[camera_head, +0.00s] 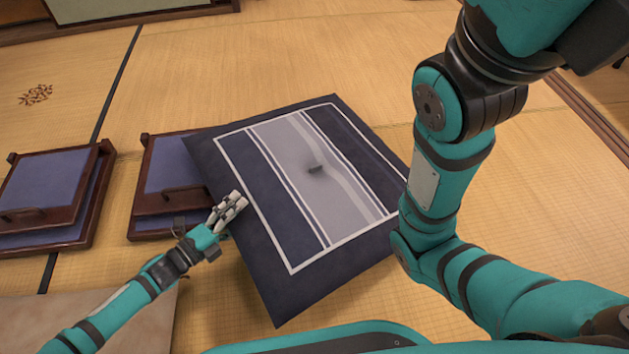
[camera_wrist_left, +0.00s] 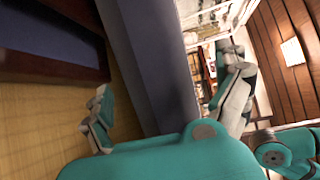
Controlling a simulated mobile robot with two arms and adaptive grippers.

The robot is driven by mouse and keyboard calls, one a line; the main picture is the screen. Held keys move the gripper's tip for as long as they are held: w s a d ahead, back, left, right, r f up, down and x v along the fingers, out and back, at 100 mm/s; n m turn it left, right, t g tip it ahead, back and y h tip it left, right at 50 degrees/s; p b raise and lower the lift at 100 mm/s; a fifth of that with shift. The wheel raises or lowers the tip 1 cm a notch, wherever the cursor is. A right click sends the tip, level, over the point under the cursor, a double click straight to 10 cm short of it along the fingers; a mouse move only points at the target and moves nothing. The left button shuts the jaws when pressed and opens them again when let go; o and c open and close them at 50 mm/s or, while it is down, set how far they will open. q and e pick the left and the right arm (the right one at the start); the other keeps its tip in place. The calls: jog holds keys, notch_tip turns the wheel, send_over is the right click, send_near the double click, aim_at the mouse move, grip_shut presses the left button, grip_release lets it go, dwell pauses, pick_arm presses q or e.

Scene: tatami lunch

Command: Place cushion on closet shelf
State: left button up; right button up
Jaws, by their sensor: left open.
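The cushion (camera_head: 310,205) is a large dark navy square with white lines and a broad grey band, in the middle of the head view. It lies at an angle in the picture; I cannot tell whether it touches the floor. My left gripper (camera_head: 235,204) is open at the cushion's left edge. In the left wrist view the cushion's edge (camera_wrist_left: 150,62) runs between the two spread fingers of the left gripper (camera_wrist_left: 167,103), with no clear grip on it. My right arm shows at the right, but its gripper is out of view. I cannot make out the closet shelf for sure.
Two low dark-wood seats with blue pads stand on the left, one at the far left (camera_head: 45,185) and one (camera_head: 170,170) beside the cushion's left corner. A low tan surface (camera_head: 150,325) is at the lower left. Tatami (camera_head: 290,60) is clear behind the cushion.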

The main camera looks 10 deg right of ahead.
pick_arm(q)
jog(key=shift+w+d, duration=0.2)
jog(key=shift+d, duration=0.1)
jog(key=shift+c, duration=0.3)
jog(key=c, duration=1.5)
jog(key=shift+w+r, duration=0.1)
jog(key=shift+r, duration=0.2)
